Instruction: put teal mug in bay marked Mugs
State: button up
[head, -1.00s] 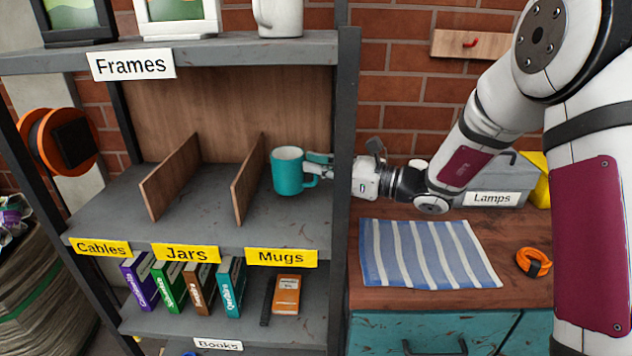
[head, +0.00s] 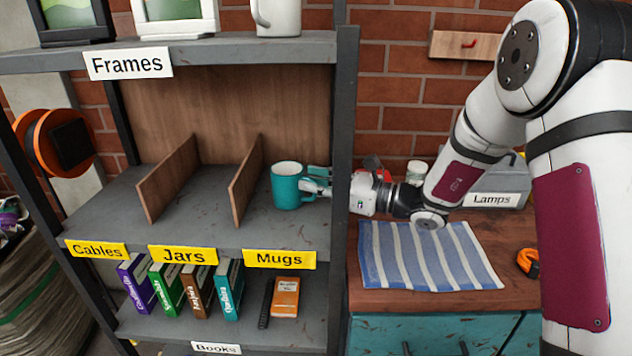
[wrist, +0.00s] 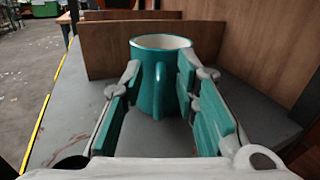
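The teal mug (head: 287,187) stands upright on the grey shelf board, in the bay above the yellow Mugs label (head: 279,259), right of a wooden divider (head: 245,182). In the wrist view the mug (wrist: 147,92) has its handle facing me. My gripper (head: 316,180) reaches in from the right past the shelf post. In the wrist view my gripper (wrist: 158,75) is open, with its teal-padded fingers on either side of the handle and gaps to it.
The dark shelf post (head: 343,150) stands close beside my wrist. The Jars bay left of the divider is empty. A striped cloth (head: 428,253) lies on the wooden bench at the right, below my arm, with a grey Lamps bin (head: 497,188) behind it.

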jog(key=shift+r, duration=0.15)
jog(key=p+v, duration=0.1)
jog(key=v, duration=1.1)
jog(key=shift+d, duration=0.2)
